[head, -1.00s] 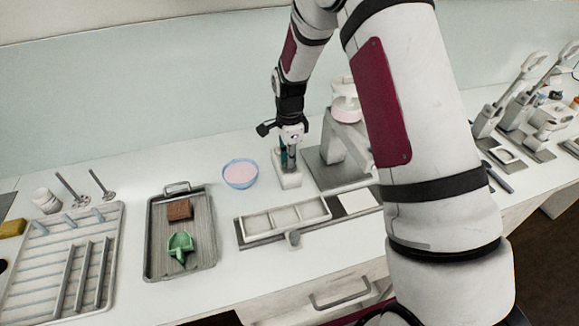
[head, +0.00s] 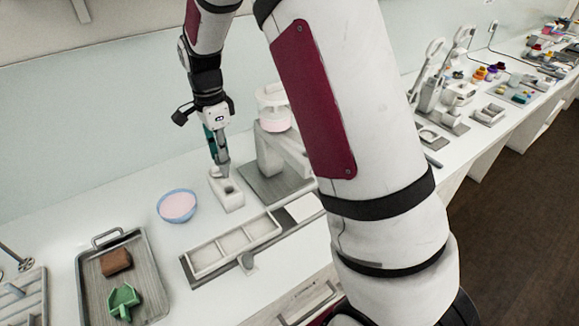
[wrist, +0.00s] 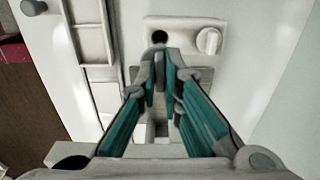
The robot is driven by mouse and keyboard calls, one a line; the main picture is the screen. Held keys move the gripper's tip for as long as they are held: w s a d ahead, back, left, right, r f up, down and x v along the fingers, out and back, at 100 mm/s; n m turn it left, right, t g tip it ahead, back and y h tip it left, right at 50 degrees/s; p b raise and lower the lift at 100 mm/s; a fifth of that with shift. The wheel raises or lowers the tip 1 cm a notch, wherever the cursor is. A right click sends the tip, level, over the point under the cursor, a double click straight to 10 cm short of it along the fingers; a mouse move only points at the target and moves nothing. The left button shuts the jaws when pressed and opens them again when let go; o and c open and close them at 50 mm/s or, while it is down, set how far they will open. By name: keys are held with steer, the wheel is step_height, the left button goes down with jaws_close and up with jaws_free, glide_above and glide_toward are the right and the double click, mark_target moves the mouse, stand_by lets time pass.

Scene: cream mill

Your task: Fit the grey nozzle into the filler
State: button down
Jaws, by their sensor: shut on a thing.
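My gripper (head: 222,163) points down just above a small white block (head: 227,192) on the bench. In the wrist view the teal-sided fingers (wrist: 161,62) are shut on a small grey piece (wrist: 160,78), which looks like the grey nozzle; the fingers hide much of it. The white block (wrist: 180,24) has a dark open hole and a pale round knob beside it. The filler (head: 268,150), with a clear, pink-filled hopper on a grey stand, is just right of the gripper in the head view. Its outlet is hidden.
A blue bowl of pink cream (head: 177,206) stands left of the block. A sectioned white mould (head: 235,245) lies in front on a grey rail. A tray (head: 88,282) with a brown block and a green scoop is at left. My arm covers the area right of the filler.

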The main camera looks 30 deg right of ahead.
stand_by(0.4)
steer(key=s+d+r+m+p, duration=0.3)
steer(key=s+d+r+m, duration=1)
steer(key=d, duration=0.4)
step_height(320, 180, down, 8)
steer(key=n+b, duration=0.1)
steer(key=b, duration=0.2)
steer(key=shift+s+a, duration=0.25)
stand_by(0.7)
steer(key=shift+f, duration=0.2)
steer(key=c, duration=1.7)
jaws_free()
steer(key=shift+o, duration=0.2)
steer(key=shift+r, duration=0.15)
